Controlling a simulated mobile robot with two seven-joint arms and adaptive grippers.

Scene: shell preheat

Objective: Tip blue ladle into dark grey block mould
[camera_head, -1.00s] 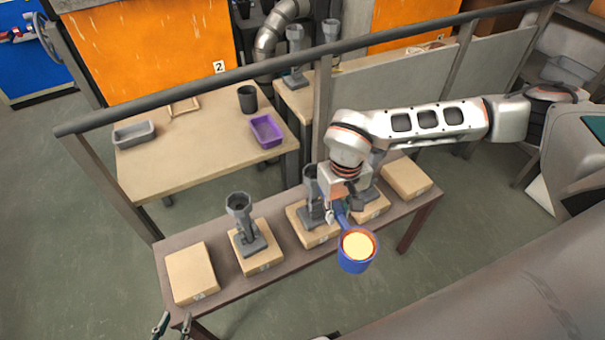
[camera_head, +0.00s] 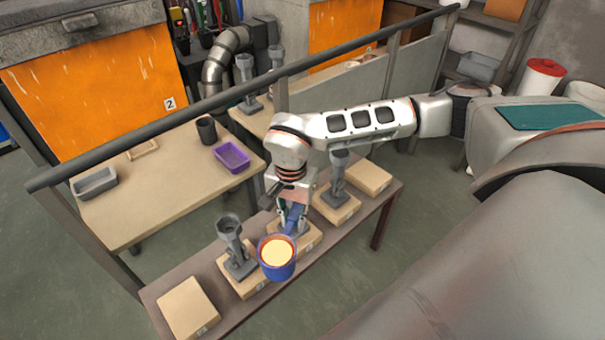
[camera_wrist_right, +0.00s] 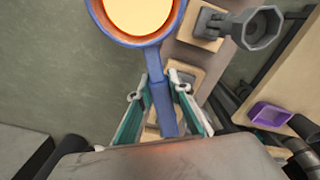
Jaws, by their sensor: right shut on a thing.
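The blue ladle (camera_head: 277,270) holds a glowing cream-orange melt, its bowl upright and level. My right gripper (camera_head: 292,212) is shut on the ladle's handle; the wrist view shows the fingers (camera_wrist_right: 160,95) on either side of the blue handle (camera_wrist_right: 163,108). Dark grey moulds with cup-like tops stand on tan blocks on the long low table. One mould (camera_head: 232,243) is just left of the ladle bowl and also shows in the wrist view (camera_wrist_right: 262,28). Another mould (camera_head: 338,182) stands to the right. The area behind the ladle is partly hidden. My left gripper is out of view.
The low brown table (camera_head: 240,308) has a bare tan block (camera_head: 188,307) at its left end and another (camera_head: 368,178) at its right. Behind it, a grey rail (camera_head: 250,107) crosses a bench with a grey tray (camera_head: 94,182), a purple tray (camera_head: 232,156) and a dark cup (camera_head: 207,131).

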